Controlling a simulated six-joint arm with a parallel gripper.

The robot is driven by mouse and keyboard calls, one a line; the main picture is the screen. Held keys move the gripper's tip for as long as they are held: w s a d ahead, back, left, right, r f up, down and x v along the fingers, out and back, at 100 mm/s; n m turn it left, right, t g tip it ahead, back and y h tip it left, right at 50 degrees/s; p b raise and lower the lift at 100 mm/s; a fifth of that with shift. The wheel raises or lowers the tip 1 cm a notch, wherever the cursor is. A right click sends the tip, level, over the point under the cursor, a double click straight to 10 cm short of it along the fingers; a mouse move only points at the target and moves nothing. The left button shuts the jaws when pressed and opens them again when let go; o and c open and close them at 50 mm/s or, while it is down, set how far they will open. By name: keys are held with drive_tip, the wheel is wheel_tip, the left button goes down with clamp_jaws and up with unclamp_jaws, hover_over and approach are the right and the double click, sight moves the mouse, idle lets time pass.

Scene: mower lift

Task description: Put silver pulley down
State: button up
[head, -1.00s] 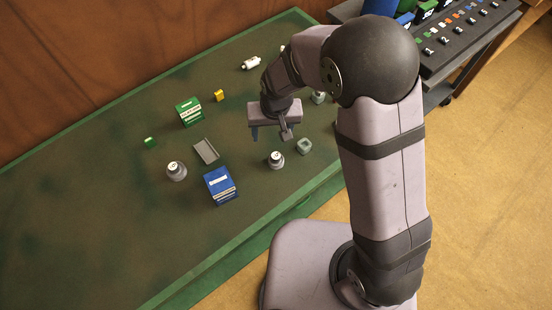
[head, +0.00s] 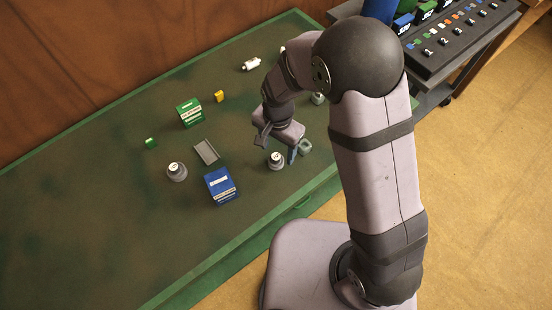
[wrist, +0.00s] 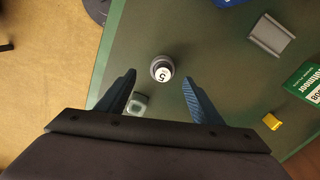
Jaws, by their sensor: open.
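Round grey stepped pieces with white-topped caps stand upright on the green table; the one nearest my gripper (head: 277,148) is a grey pulley-like piece (head: 276,162). In the wrist view this piece (wrist: 162,69) shows a label reading 5 and sits just beyond the fingertips, roughly midway between them. My gripper (wrist: 158,82) is open and holds nothing. A similar grey piece (head: 176,172) stands to the left, and another (head: 318,98) stands near the arm. I cannot tell for certain which one is the silver pulley.
A small grey square ring (head: 304,147) lies close to one finger. A blue box (head: 220,186), a grey tray (head: 206,151), a green box (head: 189,112) and a yellow piece (head: 219,96) lie to the left. The table's (head: 90,235) left part is clear.

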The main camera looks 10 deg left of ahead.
sight(276, 156)
drive_tip(key=shift+f, duration=0.25)
drive_tip(key=shift+w+a+f+p, duration=0.15)
drive_tip(key=shift+f+p, duration=0.45)
drive_tip(key=shift+f, duration=0.65)
drive_tip(key=shift+s+a+f+p, duration=0.1)
drive_tip(key=shift+f+p, duration=0.45)
drive_tip(key=shift+f, duration=0.7)
drive_tip(key=c, duration=1.4)
drive_tip(key=shift+c, duration=0.2)
drive_tip(key=shift+r, duration=0.2)
drive_tip(key=shift+r+b, duration=1.3)
drive_tip(key=shift+r, duration=3.55)
